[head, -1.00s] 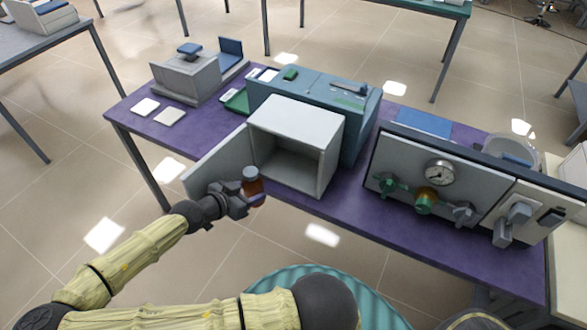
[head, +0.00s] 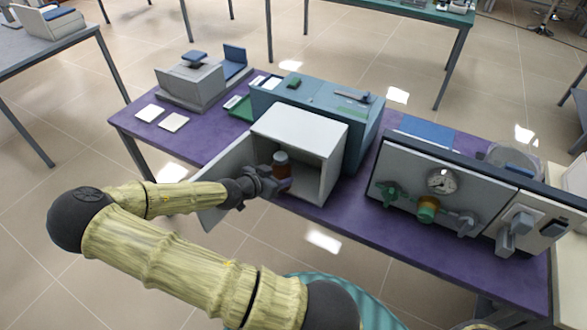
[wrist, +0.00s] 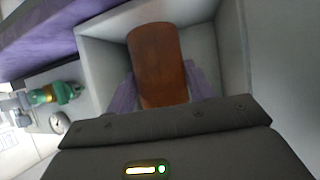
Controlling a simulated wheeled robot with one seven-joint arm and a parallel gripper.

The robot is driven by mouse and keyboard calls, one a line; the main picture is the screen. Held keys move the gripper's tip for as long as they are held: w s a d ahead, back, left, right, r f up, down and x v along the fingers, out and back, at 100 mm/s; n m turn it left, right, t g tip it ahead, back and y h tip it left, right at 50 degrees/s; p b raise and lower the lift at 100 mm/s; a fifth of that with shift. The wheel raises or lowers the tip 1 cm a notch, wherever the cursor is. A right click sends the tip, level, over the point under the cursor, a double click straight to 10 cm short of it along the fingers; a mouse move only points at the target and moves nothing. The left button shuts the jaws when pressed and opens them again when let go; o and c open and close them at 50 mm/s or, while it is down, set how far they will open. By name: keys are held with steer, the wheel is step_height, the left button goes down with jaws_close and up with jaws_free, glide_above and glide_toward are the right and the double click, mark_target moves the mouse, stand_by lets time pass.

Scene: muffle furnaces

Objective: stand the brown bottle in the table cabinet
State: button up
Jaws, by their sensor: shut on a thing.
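The brown bottle (head: 282,173) has a grey cap and stands roughly upright in my gripper (head: 274,184). My gripper is shut on it. In the wrist view the brown bottle (wrist: 158,62) lies between the two purple fingers (wrist: 160,90). The table cabinet (head: 300,127) is a small white-grey box on the purple table, with its front open. Its door (head: 222,175) is swung out to the left. The bottle is at the cabinet's opening, in front of the grey interior. I cannot tell how far inside it is, or whether it touches the cabinet floor.
A blue-grey machine (head: 366,128) stands right behind the cabinet. A grey panel with a gauge (head: 442,181) and valves stands to the right. A grey instrument (head: 190,84) and white pads (head: 173,122) lie at the back left. The purple table (head: 360,216) is bare along its front edge.

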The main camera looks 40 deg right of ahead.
steer(key=d, duration=0.2)
steer(key=w+d, duration=0.1)
steer(key=d, duration=0.2)
steer(key=d+p, duration=0.1)
steer(key=d, duration=0.1)
steer(key=shift+w+d, duration=0.15)
steer(key=shift+w, duration=0.15)
steer(key=shift+f+p, duration=0.3)
steer(key=shift+f, duration=1.45)
steer(key=o, duration=1.3)
steer(key=shift+f, duration=0.1)
steer(key=shift+c, duration=0.2)
